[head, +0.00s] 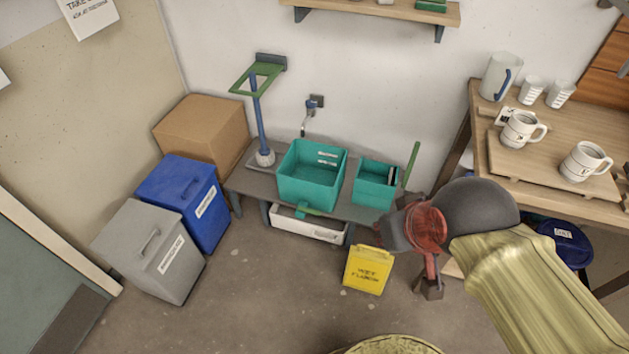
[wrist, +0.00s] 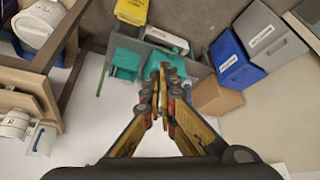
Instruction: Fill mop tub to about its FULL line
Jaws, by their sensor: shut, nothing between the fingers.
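A large teal tub (head: 300,189) stands on a grey bench (head: 250,183) by the wall, with white marks on its inner wall. I cannot make out any water in it. A wall tap (head: 314,102) is mounted above and behind it. A smaller teal tub (head: 372,193) stands to its right. My gripper (head: 430,291) points down, right of the bench and apart from both tubs. In the wrist view my gripper (wrist: 163,88) is shut and empty, with its fingers in front of part of the large tub (wrist: 160,66).
A yellow sign (head: 368,270) stands on the floor before the bench. Blue (head: 188,200) and grey (head: 150,250) bins and a cardboard box (head: 205,130) are left. A blue-handled mop (head: 259,120) stands behind. A table with mugs (head: 523,128) is right. A white tray (head: 300,226) sits below the bench.

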